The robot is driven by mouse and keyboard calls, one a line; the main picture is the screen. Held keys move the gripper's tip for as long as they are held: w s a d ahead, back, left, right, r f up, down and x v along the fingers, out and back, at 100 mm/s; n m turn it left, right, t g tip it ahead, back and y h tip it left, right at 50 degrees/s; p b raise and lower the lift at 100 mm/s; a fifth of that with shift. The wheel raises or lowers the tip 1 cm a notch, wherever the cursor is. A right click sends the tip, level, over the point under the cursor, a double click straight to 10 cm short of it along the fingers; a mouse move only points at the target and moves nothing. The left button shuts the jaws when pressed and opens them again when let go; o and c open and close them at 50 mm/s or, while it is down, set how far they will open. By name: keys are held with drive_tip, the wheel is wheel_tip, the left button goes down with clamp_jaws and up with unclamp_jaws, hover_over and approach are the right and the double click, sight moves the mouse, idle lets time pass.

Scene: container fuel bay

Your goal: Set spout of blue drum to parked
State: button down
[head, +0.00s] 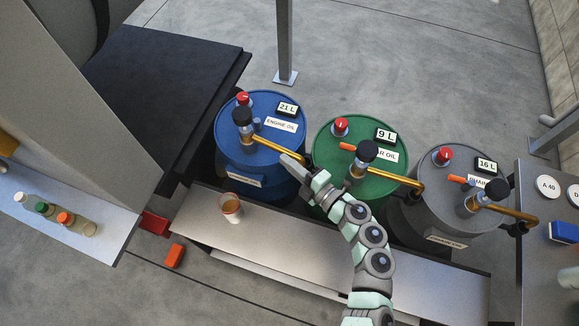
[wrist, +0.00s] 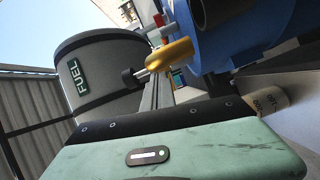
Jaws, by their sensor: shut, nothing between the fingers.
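The blue drum (head: 226,145) stands at the left of a row of drums in the head view, with an "ENGINE OIL" label and a "21 L" display on top. In the wrist view the brass spout (wrist: 168,56) shows beyond my gripper's mint body, with the blue drum (wrist: 240,25) at upper right.
The green drum (head: 328,130) and grey drum (head: 430,175) stand to the right, each with its own brass spout. A bench (head: 280,236) runs in front, holding a cup (head: 231,208). A grey post (head: 284,40) stands behind. A table with discs is at far right.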

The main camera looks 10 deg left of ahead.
drive_tip(key=shift+w+d, duration=0.2)
drive_tip(key=shift+w, duration=0.25)
idle(0.4)
drive_tip(key=s+a+p+v, duration=0.1)
drive_tip(key=s+p+v, duration=0.1)
drive_tip(key=v, duration=0.9)
drive_tip(key=shift+r+p, duration=0.25)
drive_tip(key=shift+p, duration=0.4)
drive_tip(key=shift+s, duration=0.15)
